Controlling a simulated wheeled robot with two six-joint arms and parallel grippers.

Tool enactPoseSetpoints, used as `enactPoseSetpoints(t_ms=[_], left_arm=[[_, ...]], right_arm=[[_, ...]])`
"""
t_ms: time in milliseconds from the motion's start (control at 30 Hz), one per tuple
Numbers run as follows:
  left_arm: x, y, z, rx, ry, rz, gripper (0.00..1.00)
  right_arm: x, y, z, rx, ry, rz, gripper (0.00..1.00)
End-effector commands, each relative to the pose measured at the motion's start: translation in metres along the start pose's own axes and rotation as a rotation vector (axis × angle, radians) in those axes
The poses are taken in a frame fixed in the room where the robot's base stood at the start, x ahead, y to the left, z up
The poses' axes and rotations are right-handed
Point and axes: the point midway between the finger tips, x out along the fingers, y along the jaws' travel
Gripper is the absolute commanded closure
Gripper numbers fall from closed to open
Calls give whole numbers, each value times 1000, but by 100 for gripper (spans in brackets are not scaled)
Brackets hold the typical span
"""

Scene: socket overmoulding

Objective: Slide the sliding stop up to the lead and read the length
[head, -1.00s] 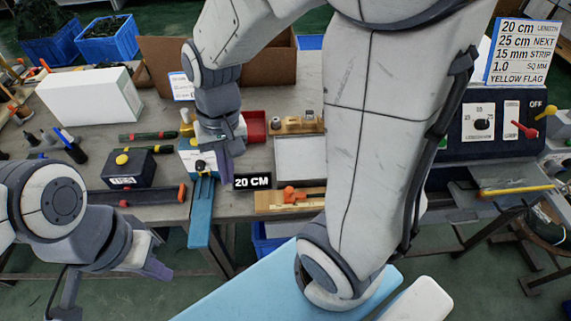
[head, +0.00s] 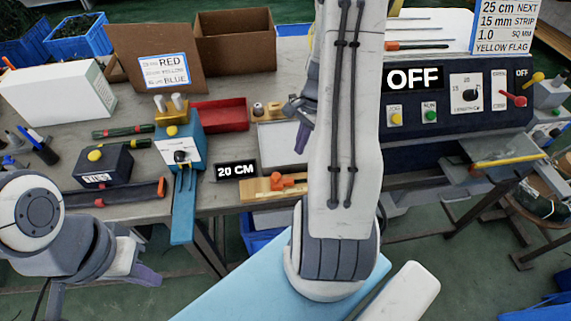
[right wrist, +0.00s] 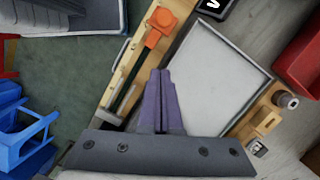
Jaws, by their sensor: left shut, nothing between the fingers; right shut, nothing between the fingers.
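The orange sliding stop (head: 288,180) sits on a wooden measuring board (head: 262,190) at the table's front edge. In the right wrist view the stop (right wrist: 160,25) is at the top of the board (right wrist: 140,52), with a dark bar beside it. I cannot make out a lead for certain. My right gripper (head: 302,138) is shut and empty behind the board, partly hidden by my arm. In the right wrist view its purple fingers (right wrist: 161,74) are together over the space beside the board and a pale tray (right wrist: 205,80). My left gripper (head: 148,276) is shut and empty at lower left, away from the board.
A blue machine (head: 180,150), red bin (head: 220,115) and cardboard box (head: 235,40) are behind and left. A dark control panel (head: 450,110) reading "OFF" is right. My arm covers part of the table.

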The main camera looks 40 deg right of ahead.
Motion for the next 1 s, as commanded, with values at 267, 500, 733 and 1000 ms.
enactPoseSetpoints(t_ms=[267, 500, 733, 1000], left_arm=[[-2, 0, 0, 0, 0, 0, 100], [-4, 0, 0, 0, 0, 0, 100], [-4, 0, 0, 0, 0, 0, 100], [-5, 0, 0, 0, 0, 0, 100]], right_arm=[[51, 0, 10, -6, -1, 3, 100], [61, 0, 34, -3, 0, 0, 100], [63, 0, 37, -3, 1, 0, 100], [62, 0, 37, 2, 0, -1, 100]])
